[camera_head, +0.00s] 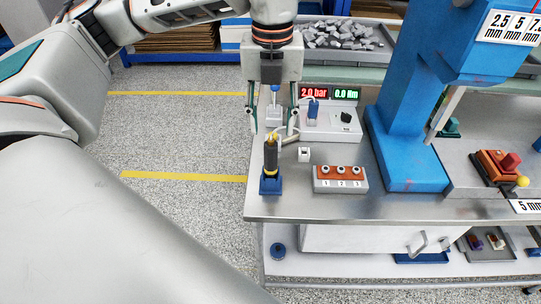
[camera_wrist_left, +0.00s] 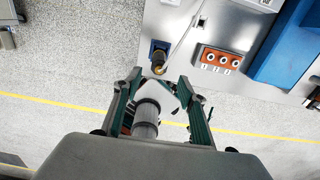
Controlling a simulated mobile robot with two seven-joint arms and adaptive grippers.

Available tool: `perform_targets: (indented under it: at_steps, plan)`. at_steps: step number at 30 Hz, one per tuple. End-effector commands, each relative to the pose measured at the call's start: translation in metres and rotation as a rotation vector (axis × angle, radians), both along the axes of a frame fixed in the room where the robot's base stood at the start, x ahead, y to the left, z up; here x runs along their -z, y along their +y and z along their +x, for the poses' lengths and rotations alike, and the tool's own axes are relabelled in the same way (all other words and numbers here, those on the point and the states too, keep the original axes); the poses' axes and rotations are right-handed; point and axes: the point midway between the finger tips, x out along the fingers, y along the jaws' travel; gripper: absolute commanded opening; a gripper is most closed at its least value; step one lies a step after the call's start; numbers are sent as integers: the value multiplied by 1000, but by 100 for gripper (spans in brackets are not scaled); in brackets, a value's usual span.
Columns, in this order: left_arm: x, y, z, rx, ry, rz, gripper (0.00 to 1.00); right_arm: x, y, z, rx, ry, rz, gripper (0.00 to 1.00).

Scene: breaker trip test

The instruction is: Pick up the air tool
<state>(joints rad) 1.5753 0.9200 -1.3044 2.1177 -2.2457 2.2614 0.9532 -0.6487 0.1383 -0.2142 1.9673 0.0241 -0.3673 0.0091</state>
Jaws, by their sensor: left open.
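The air tool (camera_head: 270,157), dark with yellow bands, stands upright in a blue holder (camera_head: 271,185) at the bench's left front. A pale hose curves beside its top. My left gripper (camera_head: 273,120) points down with its fingers apart, above and slightly behind the tool in the head view. In the left wrist view, the tool (camera_wrist_left: 158,64) shows just beyond the open fingertips (camera_wrist_left: 160,80). A grey cylinder (camera_wrist_left: 146,119) shows between the fingers there; I cannot tell what it belongs to. My right gripper is not in view.
Right of the tool are a small white block (camera_head: 304,154) and an orange-topped block (camera_head: 340,178) with numbered sockets. A box with displays (camera_head: 340,118) stands behind. A blue press column (camera_head: 410,125) rises at the right. The floor left of the bench is clear.

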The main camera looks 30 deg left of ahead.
Motion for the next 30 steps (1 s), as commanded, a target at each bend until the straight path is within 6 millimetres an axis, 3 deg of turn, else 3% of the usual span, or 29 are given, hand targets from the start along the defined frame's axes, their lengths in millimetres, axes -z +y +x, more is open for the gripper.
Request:
perform_targets:
  at_steps: [16, 26, 30]
  plan:
    - [65, 4, 1, 5, 4, -3, 41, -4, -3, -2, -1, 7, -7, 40]
    - [74, 4, 1, 5, 3, -3, 41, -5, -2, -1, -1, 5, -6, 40]
    - [73, 4, 1, 5, 3, -3, 10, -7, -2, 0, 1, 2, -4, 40]
